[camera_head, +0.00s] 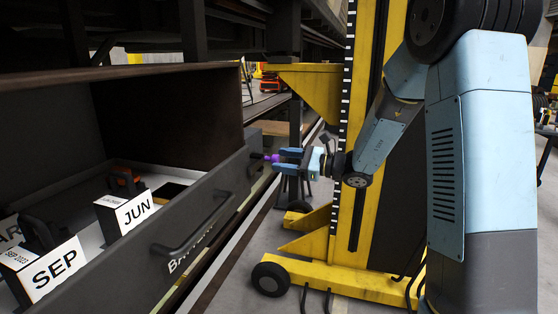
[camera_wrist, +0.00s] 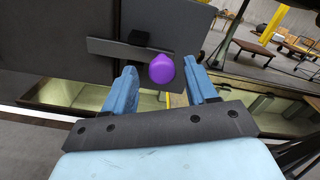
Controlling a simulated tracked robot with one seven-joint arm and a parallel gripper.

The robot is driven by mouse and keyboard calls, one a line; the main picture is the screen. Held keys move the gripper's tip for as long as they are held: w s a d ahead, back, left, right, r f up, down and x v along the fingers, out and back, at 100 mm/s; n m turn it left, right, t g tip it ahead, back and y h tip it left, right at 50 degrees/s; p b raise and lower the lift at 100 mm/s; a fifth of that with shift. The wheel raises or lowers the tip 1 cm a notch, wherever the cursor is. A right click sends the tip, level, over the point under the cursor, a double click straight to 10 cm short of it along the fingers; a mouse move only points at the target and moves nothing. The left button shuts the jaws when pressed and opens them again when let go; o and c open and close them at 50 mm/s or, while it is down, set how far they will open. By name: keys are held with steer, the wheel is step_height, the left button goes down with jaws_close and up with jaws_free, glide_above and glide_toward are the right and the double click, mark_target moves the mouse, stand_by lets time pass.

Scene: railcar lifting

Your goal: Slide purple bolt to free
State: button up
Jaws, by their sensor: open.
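The purple bolt (camera_wrist: 162,69) shows in the wrist view as a round purple knob in front of a dark grey panel. In the head view the purple bolt (camera_head: 272,158) is small and sits at the far right end of the dark battery box front. My gripper (camera_head: 290,160) has its blue fingers pointing left at the bolt. In the wrist view my gripper (camera_wrist: 162,82) is open, with one blue finger on each side of the bolt. I cannot tell whether either finger touches it.
The dark battery box (camera_head: 215,195) has a bar handle (camera_head: 195,228) on its front. Inside are white cards marked SEP (camera_head: 52,268) and JUN (camera_head: 130,212). A yellow lifting column (camera_head: 345,240) on a wheeled base stands close behind my arm.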

steer(key=shift+x, duration=1.4)
jaws_close()
